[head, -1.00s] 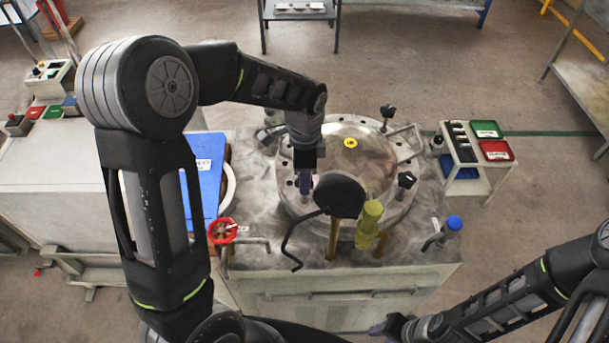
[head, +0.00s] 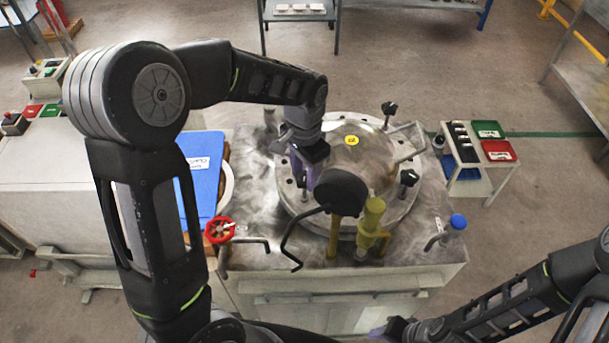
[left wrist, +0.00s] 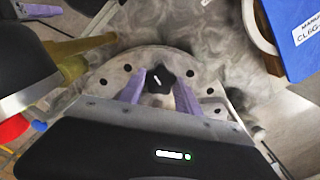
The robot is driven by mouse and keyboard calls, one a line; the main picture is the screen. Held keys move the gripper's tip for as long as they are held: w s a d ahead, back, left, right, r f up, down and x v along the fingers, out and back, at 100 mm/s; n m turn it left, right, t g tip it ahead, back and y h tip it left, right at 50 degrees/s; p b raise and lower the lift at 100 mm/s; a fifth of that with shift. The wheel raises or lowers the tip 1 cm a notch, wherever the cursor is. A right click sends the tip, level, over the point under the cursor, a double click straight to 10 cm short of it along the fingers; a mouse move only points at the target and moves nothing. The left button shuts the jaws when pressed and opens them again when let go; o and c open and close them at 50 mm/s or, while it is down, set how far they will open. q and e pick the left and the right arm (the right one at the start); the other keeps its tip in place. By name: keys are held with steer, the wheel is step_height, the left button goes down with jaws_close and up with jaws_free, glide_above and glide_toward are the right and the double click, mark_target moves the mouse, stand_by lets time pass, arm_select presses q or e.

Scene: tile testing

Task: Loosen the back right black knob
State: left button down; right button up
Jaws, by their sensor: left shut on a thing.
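A round metal vessel (head: 340,152) with a flange sits on the grey workbench. One black knob (head: 389,109) stands at its back right and another black knob (head: 409,178) at its front right. My left gripper (head: 308,182), with purple fingers, reaches down at the vessel's left side. In the left wrist view, its fingers (left wrist: 158,88) are shut on a star-shaped black knob (left wrist: 158,78) at the flange's edge. That knob is hidden in the head view. My right gripper (head: 385,328) is at the bottom edge, away from the vessel; its fingers are barely visible.
A black round part with a bent handle (head: 342,192) and a yellow-green valve (head: 371,220) stand in front of the vessel. A red handwheel (head: 219,230) is at front left, a blue-capped fitting (head: 457,222) at front right. A blue board (head: 203,170) lies left.

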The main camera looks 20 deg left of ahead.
arm_select(q)
steer(key=n+b, duration=0.1)
steer(key=n, duration=0.4)
steer(key=shift+n, duration=0.3)
steer(key=n, duration=0.5)
steer(key=shift+b, duration=0.4)
steer(key=c, duration=0.9)
jaws_free()
steer(key=shift+o, duration=0.2)
step_height(320, 180, up, 8)
steer(key=shift+f+b, duration=0.1)
steer(key=shift+b, duration=0.2)
